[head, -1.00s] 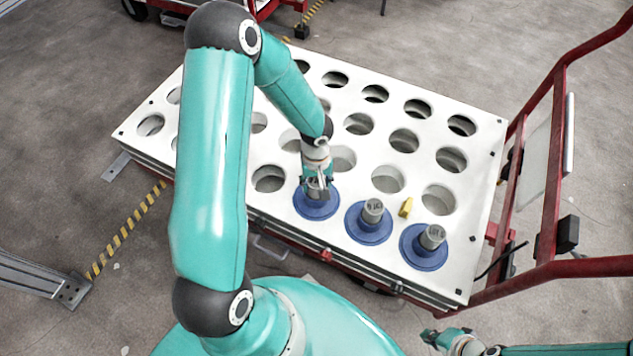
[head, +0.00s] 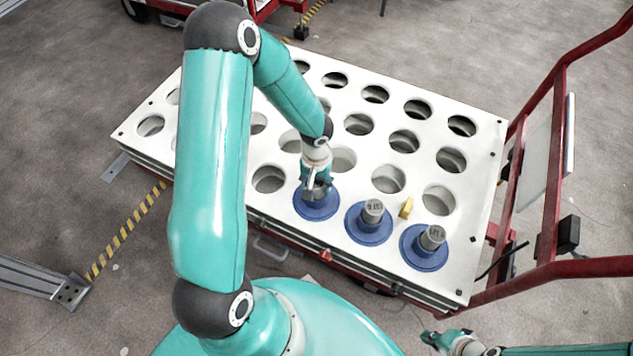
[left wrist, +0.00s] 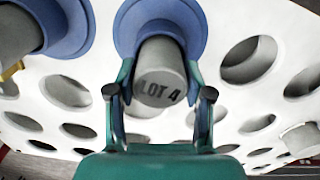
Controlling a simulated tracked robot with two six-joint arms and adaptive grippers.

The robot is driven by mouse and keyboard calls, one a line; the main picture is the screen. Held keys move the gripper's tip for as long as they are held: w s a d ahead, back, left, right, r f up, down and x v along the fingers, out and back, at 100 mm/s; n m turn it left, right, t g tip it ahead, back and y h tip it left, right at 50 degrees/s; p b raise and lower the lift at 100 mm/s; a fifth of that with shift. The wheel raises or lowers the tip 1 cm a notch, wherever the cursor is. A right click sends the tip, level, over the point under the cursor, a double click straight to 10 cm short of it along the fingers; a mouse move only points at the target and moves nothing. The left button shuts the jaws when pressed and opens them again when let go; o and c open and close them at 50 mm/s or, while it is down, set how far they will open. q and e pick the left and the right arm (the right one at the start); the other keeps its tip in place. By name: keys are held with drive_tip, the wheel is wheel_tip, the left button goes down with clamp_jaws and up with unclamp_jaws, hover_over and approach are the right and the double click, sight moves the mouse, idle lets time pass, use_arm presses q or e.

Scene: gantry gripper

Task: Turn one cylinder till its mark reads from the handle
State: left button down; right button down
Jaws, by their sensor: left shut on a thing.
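Three grey cylinders on blue round flanges stand in the near row of a white holed plate (head: 480,190). My left gripper (head: 316,190) is shut on the left cylinder (left wrist: 160,72), above its blue flange (head: 316,208). In the left wrist view this cylinder's top reads LOT 4, slightly tilted, between the two fingers. The middle cylinder (head: 372,208) and right cylinder (head: 432,237) also carry dark top marks, too small to read surely. A red tubular handle frame (head: 557,130) rises at the right. My right gripper (head: 440,338) is low at the bottom right; its jaw state is unclear.
A small yellow block (head: 406,208) stands on the plate by the middle cylinder. The plate's other visible holes look empty. Yellow-black floor tape (head: 125,232) runs at the left. My left arm hides part of the plate.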

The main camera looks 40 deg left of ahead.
use_arm(q)
drive_tip(key=shift+m, duration=0.7)
drive_tip(key=shift+m, duration=1.6)
drive_tip(key=shift+m+p, duration=0.35)
drive_tip(key=shift+m, duration=1.05)
drive_tip(key=shift+m+p, duration=0.3)
drive_tip(key=shift+m, duration=1.3)
